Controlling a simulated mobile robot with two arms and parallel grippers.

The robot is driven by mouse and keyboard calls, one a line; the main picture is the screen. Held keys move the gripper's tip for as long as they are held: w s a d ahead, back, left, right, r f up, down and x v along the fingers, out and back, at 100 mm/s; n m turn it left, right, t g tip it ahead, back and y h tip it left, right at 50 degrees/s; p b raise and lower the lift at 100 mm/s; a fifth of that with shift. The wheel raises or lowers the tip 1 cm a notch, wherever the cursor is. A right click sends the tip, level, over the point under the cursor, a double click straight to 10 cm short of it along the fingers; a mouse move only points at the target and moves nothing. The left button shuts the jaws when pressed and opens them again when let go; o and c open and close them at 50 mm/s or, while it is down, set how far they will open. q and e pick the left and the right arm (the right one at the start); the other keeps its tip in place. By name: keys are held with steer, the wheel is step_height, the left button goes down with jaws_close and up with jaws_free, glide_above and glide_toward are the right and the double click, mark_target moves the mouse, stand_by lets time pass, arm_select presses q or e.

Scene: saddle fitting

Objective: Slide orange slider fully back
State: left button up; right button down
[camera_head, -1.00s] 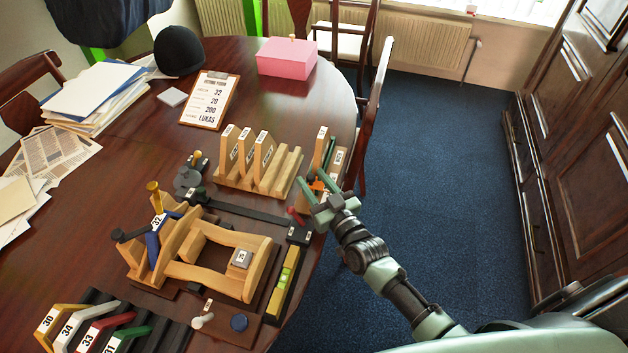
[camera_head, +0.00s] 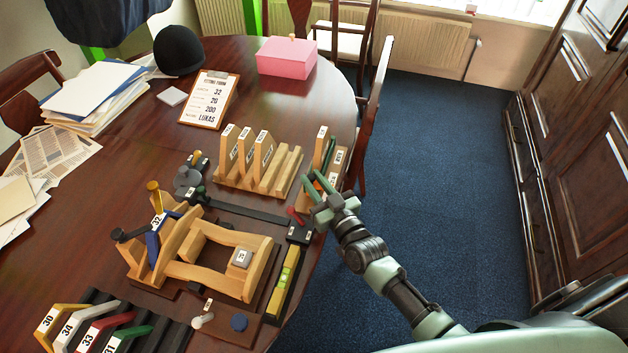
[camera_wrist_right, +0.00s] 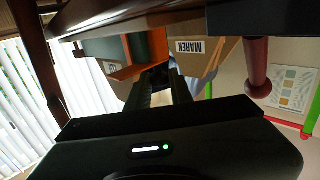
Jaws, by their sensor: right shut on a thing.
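The orange slider (camera_wrist_right: 128,73) shows in the right wrist view as an orange edge beside a dark green panel, just left of my right gripper's fingertips (camera_wrist_right: 160,84). In the head view my right gripper (camera_head: 314,187) is at the table's right edge, in front of the wooden rack (camera_head: 334,168). Its fingers are close together, shut on the orange slider; the contact itself is mostly hidden. My left gripper is not in view.
A wooden board labelled MAREK (camera_wrist_right: 201,58) and a dark red knob (camera_wrist_right: 257,82) are close to the fingers in the wrist view. A dark measuring rail (camera_head: 245,210) and a wooden saddle frame (camera_head: 225,240) stand to the left. The floor (camera_head: 430,190) is clear.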

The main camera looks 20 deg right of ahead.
stand_by(0.8)
steer(key=shift+s+a+r+p, duration=0.1)
steer(key=shift+s+a+p, duration=0.1)
steer(key=shift+s+p, duration=0.15)
steer(key=s+a+p, duration=0.2)
steer(key=s, duration=0.1)
steer(key=shift+s+a, duration=0.15)
steer(key=shift+s, duration=0.05)
steer(key=shift+a, duration=0.1)
steer(key=shift+f, duration=0.2)
steer(key=c, duration=1.3)
jaws_free()
steer(key=shift+s, duration=0.1)
steer(key=shift+s+r, duration=0.1)
steer(key=shift+r, duration=0.05)
